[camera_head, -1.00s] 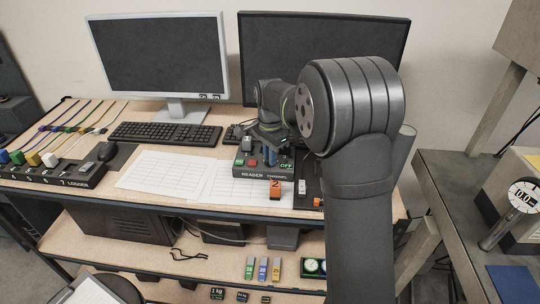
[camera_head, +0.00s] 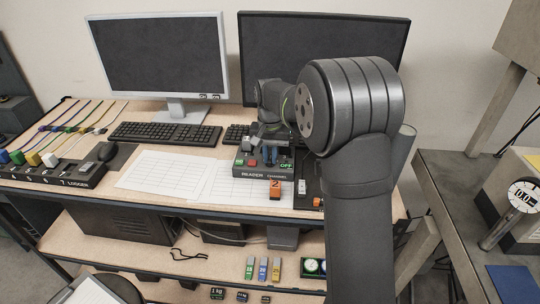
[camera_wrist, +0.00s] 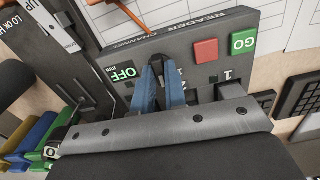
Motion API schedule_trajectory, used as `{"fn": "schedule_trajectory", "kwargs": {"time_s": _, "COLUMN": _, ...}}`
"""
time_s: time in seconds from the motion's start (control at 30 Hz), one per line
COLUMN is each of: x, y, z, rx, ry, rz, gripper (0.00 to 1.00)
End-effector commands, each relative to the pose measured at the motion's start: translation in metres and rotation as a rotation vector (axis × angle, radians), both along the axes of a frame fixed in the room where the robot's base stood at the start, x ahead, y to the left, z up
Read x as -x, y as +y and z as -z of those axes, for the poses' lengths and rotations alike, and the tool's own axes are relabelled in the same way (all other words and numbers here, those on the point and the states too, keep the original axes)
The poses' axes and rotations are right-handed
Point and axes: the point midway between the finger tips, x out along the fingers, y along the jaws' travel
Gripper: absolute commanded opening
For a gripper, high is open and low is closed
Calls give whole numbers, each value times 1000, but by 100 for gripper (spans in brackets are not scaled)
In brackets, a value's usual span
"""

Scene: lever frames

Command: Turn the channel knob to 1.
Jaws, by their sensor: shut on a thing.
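The dark grey reader box (camera_head: 262,174), lettered READER CHANNEL, stands on the desk under my arm in the head view. In the wrist view its top panel (camera_wrist: 190,65) shows upside down. My gripper (camera_wrist: 160,70) has its blue fingers shut on the black channel knob (camera_wrist: 166,62), of which only a dark part shows between and past the fingertips. A green OFF label (camera_wrist: 122,74) lies left of the fingers. A white 1 mark (camera_wrist: 228,75) shows to their right. The knob's pointer and other marks are hidden, so its setting cannot be read.
A red button (camera_wrist: 206,50) and a green GO button (camera_wrist: 243,42) sit near the fingers on the panel. A keyboard (camera_head: 165,133) and paper sheets (camera_head: 165,177) lie to the left.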

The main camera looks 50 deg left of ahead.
Motion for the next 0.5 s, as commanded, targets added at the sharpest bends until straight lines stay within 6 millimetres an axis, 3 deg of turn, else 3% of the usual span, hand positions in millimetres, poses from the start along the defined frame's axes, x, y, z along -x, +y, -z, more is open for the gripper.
{"fn": "schedule_trajectory", "kwargs": {"time_s": 0.5, "x": -1, "y": 1, "z": 0, "rx": -3, "ry": -3, "rz": -483, "gripper": 0}}
